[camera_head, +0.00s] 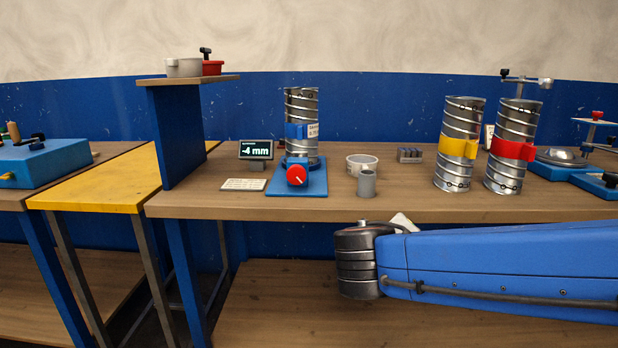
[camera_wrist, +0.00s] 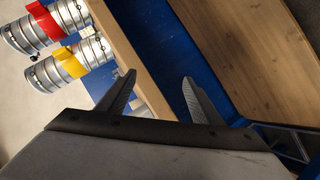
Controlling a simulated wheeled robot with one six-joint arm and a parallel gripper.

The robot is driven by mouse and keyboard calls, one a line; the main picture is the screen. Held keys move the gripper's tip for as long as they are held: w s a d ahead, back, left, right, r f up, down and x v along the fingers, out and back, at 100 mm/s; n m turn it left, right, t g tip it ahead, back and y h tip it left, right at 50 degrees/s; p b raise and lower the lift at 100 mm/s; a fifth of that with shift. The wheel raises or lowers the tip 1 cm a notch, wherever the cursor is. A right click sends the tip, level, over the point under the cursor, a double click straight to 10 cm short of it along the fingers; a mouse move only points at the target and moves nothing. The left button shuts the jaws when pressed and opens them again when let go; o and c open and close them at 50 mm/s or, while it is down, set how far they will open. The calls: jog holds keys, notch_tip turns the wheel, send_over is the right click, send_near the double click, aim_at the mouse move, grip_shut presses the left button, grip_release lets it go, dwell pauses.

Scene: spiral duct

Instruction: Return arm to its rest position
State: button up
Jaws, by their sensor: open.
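My gripper (camera_wrist: 158,88) shows in the wrist view with its two fingers apart and nothing between them. Its fingers point toward the bench's front edge. In the head view my blue arm reaches in from the right, in front of and below the bench top, and my fingers cannot be made out there. A spiral duct with a blue band (camera_head: 301,110) stands upright on a blue stand with a red knob (camera_head: 297,175). Ducts with a yellow band (camera_head: 459,147) and a red band (camera_head: 513,150) stand upright at the right; both also show tilted in the wrist view.
The wooden bench (camera_head: 240,206) has a display reading -4 mm (camera_head: 256,150), a white dish (camera_head: 361,162) and a grey cup (camera_head: 366,184). A raised shelf (camera_head: 178,130) stands at its left. A yellow table (camera_head: 105,185) adjoins it. A lower wooden surface (camera_head: 270,318) is bare where visible.

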jog(key=s+d+f+m+g+y, duration=0.35)
jog(key=s+d+f+g, duration=0.35)
jog(key=s+d+f, duration=0.5)
jog(key=s+a+m+y, duration=0.1)
jog(key=s+m+y, duration=0.1)
jog(key=s, duration=0.5)
jog(key=shift+s+a+y, duration=0.15)
jog(key=shift+s+y, duration=0.2)
jog(key=shift+r+m, duration=0.1)
jog(key=shift+m, duration=0.15)
dwell(1.4)
